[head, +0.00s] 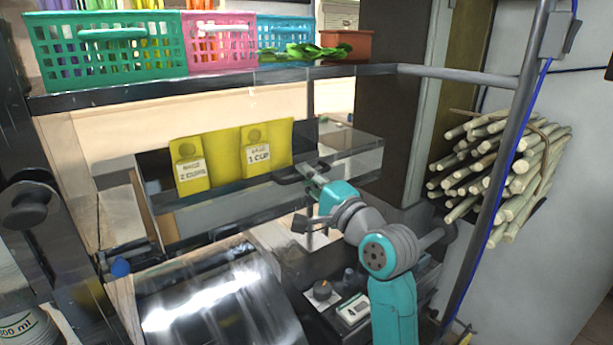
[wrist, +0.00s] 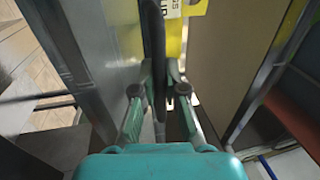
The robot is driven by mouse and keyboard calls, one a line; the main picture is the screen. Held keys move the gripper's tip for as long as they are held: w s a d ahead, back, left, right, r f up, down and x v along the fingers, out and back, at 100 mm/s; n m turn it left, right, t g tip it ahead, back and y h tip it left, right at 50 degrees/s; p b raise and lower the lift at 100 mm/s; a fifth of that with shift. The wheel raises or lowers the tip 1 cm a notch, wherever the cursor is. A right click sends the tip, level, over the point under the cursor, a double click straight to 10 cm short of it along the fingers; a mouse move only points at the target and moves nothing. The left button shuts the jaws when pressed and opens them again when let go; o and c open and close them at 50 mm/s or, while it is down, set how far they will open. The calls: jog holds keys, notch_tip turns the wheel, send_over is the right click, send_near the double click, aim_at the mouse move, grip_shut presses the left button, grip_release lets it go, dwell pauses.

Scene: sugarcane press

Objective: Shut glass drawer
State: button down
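The glass drawer (head: 352,158) is a clear grey box that sticks out to the right of the yellow bag holders in the head view. A dark handle (head: 287,174) is at its near end. My gripper (head: 308,178) is at this handle, with my arm reaching up from the lower right. In the wrist view, the dark handle bar (wrist: 153,55) runs between the two fingers of my gripper (wrist: 161,72). The left finger is close to the bar, and a gap shows at the right finger. The fingers are apart. Whether either finger touches the bar is unclear.
Yellow holders marked 2 cups (head: 189,172) and 1 cup (head: 266,150) stand left of the drawer. Baskets (head: 105,55) line the shelf above. A shiny metal press (head: 215,300) is below. A grey post (head: 510,150) and sugarcane bundle (head: 500,175) are at right.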

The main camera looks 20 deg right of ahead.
jog(key=shift+f+x, duration=0.15)
jog(key=shift+x, duration=0.65)
jog(key=shift+f+x, duration=0.15)
jog(key=shift+x, duration=0.6)
jog(key=c, duration=1.2)
grip_release()
jog(key=shift+w, duration=0.15)
jog(key=v, duration=1.2)
